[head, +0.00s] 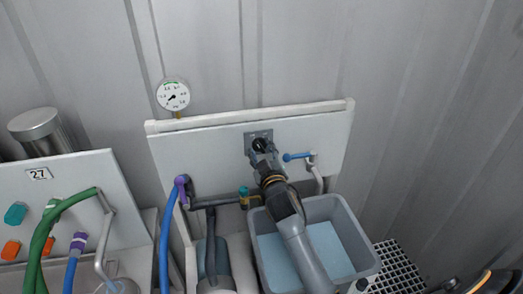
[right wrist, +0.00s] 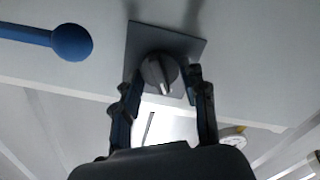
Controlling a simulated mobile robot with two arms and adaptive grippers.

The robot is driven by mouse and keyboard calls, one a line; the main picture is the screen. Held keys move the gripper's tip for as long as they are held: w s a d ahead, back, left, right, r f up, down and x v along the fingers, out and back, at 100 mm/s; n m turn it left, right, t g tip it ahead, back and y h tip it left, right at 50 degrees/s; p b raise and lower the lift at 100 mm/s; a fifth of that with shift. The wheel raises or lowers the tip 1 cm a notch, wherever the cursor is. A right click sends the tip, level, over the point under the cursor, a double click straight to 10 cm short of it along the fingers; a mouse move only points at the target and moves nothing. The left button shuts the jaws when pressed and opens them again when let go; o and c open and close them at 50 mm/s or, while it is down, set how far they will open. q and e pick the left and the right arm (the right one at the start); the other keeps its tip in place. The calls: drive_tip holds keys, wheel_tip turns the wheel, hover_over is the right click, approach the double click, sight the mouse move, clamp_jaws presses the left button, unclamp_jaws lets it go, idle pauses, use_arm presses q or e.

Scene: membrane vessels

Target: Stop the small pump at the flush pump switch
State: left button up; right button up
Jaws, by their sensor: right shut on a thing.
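The flush pump switch is a dark rotary knob on a square grey plate (head: 251,137), set in the upright white panel below the gauge. In the right wrist view the grey knob (right wrist: 158,70) sits between my fingertips, with its pale pointer edge towards the gripper. My right gripper (head: 263,150) reaches up over the grey tub and is shut on the knob; its fingers also show in the right wrist view (right wrist: 165,80). The gripper hides part of the knob in the head view.
A blue-handled valve (head: 298,156) is close right of the switch. A round gauge (head: 173,96) stands above the panel. A grey tub (head: 352,232) with pale blue contents lies under my right arm. Blue hose (head: 166,240) and pipework stand left, and a grating (head: 398,268) lies right.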

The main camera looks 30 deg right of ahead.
drive_tip(key=shift+r, duration=0.15)
drive_tip(key=o, duration=1.1)
drive_tip(key=shift+w, duration=0.1)
drive_tip(key=shift+o, duration=0.2)
drive_tip(key=shift+s, duration=0.2)
drive_tip(key=v, duration=1.1)
drive_tip(key=shift+s, duration=0.35)
drive_tip(key=shift+a+f, duration=0.1)
drive_tip(key=shift+f, duration=0.1)
